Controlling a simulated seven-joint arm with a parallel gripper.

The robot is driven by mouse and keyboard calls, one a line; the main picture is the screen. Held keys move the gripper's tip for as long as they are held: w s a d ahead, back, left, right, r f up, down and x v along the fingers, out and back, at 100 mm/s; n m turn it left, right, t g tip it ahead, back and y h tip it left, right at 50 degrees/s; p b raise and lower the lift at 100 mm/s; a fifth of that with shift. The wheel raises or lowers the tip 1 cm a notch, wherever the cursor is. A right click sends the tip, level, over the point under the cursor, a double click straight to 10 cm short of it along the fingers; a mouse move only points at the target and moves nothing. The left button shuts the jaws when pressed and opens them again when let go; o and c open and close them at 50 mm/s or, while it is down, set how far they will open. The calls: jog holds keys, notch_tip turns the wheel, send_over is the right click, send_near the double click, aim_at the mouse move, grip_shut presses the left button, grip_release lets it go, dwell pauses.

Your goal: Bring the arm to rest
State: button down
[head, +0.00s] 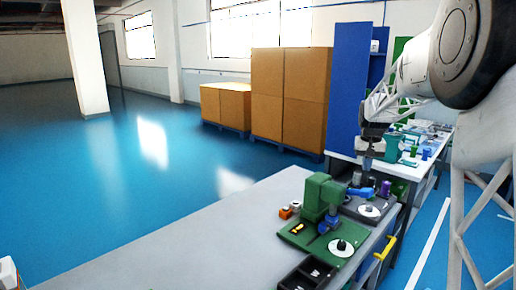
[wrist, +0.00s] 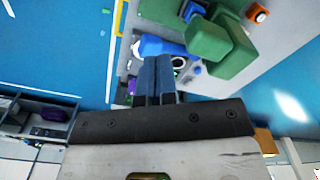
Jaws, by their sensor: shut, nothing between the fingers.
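My gripper (wrist: 156,62) is shut and empty; its two grey-blue fingers lie together in the wrist view. In the head view my gripper (head: 358,178) points down above the far right part of the grey workbench (head: 190,240), just behind a green press-like fixture (head: 317,192). A blue part (head: 360,191) is below the fingertips, and it also shows in the wrist view (wrist: 160,46). The fingers overlap it there, and I cannot tell whether they touch it. My arm reaches in from the right edge.
A second table (head: 425,168) with several fixtures stands behind. Stacked cardboard boxes (head: 290,95) and blue shelving (head: 352,80) are farther back. The blue floor at left is clear.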

jog(key=s+a+r, duration=0.2)
jog(key=s+a, duration=0.2)
jog(key=s, duration=0.5)
jog(key=s+a+r+n+t, duration=0.1)
jog(key=s+a, duration=0.4)
jog(key=s, duration=0.3)
jog(key=s+a+r, duration=0.2)
jog(key=s+a, duration=0.2)
jog(key=s, duration=0.5)
jog(key=s+a+f, duration=0.2)
jog(key=s, duration=0.6)
jog(key=s+a+f+n, duration=0.1)
jog(key=s+a+f, duration=0.1)
jog(key=s, duration=0.7)
jog(key=s+a+f+t, duration=0.1)
jog(key=s+a+f, duration=0.2)
jog(key=s, duration=0.5)
jog(key=shift+s+f, duration=0.15)
jog(key=shift+f, duration=0.25)
